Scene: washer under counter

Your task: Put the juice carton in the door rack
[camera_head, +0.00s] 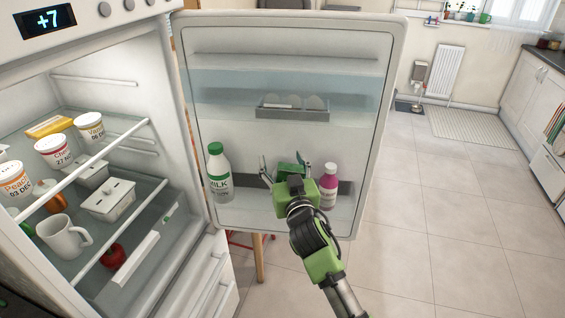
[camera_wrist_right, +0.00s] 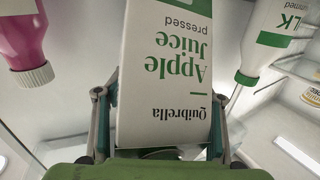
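The juice carton, white with green "Apple Juice" print, fills the middle of the right wrist view (camera_wrist_right: 165,75). In the head view only its green top (camera_head: 288,169) shows above my right gripper (camera_head: 284,172). It is at the lower door rack (camera_head: 250,219), between the milk bottle (camera_head: 218,172) and the pink bottle (camera_head: 328,187). Its base is hidden, so I cannot tell whether it rests on the rack floor. My right gripper's fingers are spread on either side of the carton; one stands clearly apart from it. My left gripper is not in view.
The fridge door (camera_head: 393,100) stands open. A grey egg holder (camera_head: 292,113) is on the door above. Shelves at left hold yogurt cups (camera_head: 53,152), a white mug (camera_head: 63,237) and a lidded white dish (camera_head: 108,200). The tiled floor (camera_head: 440,210) at right is clear.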

